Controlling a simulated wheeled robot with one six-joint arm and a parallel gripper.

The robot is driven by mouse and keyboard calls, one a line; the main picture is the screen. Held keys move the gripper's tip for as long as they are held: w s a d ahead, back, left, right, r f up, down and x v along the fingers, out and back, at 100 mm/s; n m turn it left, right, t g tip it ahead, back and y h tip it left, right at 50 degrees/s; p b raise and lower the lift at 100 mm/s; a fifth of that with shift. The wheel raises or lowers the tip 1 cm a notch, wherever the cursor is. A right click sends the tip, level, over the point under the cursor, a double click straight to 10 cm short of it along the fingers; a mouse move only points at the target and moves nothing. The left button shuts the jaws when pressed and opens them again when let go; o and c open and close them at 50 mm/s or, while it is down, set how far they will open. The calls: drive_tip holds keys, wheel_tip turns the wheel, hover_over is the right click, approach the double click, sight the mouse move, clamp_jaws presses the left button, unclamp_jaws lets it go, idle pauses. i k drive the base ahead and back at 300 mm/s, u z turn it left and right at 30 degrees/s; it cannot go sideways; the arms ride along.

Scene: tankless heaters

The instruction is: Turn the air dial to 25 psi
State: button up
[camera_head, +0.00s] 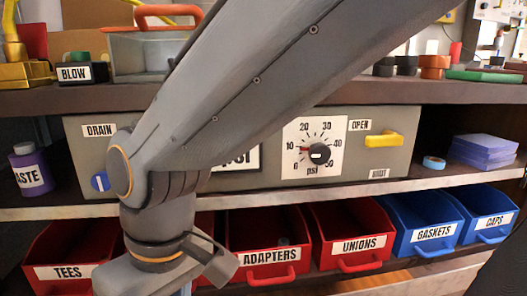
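The air dial (320,154) is a round black knob on a white plate marked in psi from 0 upward, with 10, 20, 30 and 40 readable. A small red pointer at the knob's left side points near the 10. A short white mark shows on the knob's face. The dial sits on a grey panel (380,152) on the middle shelf. The end of my arm, with my gripper (200,268), hangs low at the left, in front of the red bins, below and left of the dial and apart from it. Its fingers are not clearly visible.
A yellow handle (377,139) is right of the dial, between OPEN and another small label. My arm crosses the panel and hides its middle. Red bins (355,240) and blue bins (430,225) stand below. Purple blocks (485,150) sit at right. The dial's front looks clear.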

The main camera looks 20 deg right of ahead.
sight(319, 154)
drive_tip(key=z, duration=0.65)
drive_tip(key=k, duration=0.85)
drive_tip(key=u, duration=0.15)
